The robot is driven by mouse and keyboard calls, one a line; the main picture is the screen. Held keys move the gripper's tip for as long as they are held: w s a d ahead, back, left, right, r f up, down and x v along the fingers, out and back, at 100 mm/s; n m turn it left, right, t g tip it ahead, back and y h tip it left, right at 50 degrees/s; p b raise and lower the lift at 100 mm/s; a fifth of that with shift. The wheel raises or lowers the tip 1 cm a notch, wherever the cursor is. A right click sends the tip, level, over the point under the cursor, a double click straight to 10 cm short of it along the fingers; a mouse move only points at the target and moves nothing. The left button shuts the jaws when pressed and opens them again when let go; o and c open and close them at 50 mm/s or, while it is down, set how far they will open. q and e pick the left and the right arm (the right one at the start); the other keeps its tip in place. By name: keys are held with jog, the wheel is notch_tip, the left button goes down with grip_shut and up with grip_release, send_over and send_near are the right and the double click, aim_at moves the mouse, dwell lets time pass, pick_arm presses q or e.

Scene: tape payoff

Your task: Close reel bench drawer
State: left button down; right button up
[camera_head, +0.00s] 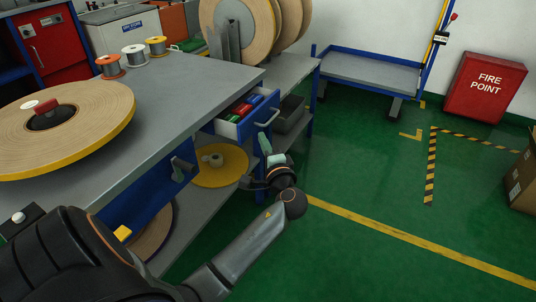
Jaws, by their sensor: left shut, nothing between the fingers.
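The reel bench drawer (254,121) stands open in the head view, pulled out from the bench's right side. Its blue front carries a pale bar handle (268,118). Red, green and blue items lie inside it. My left gripper (264,143) is shut and empty, just below and in front of the drawer front. Its pale fingers point up toward the handle; I cannot tell whether they touch the drawer. My right gripper is not in view.
The grey reel bench (170,95) bears a large tape reel (95,120) and small spools. A yellow reel (222,167) lies on the lower shelf. Green floor is clear to the right, before a blue-framed cart (370,72) and a red fire point box (485,87).

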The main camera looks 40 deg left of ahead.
aim_at(233, 125)
pick_arm(q)
jog(key=shift+w+a+b, duration=0.1)
jog(key=shift+a+b, duration=0.3)
jog(key=shift+a, duration=2.55)
jog(key=a, duration=0.2)
jog(key=s+a, duration=0.1)
jog(key=a, duration=0.2)
jog(key=shift+p, duration=0.4)
jog(key=shift+d, duration=0.2)
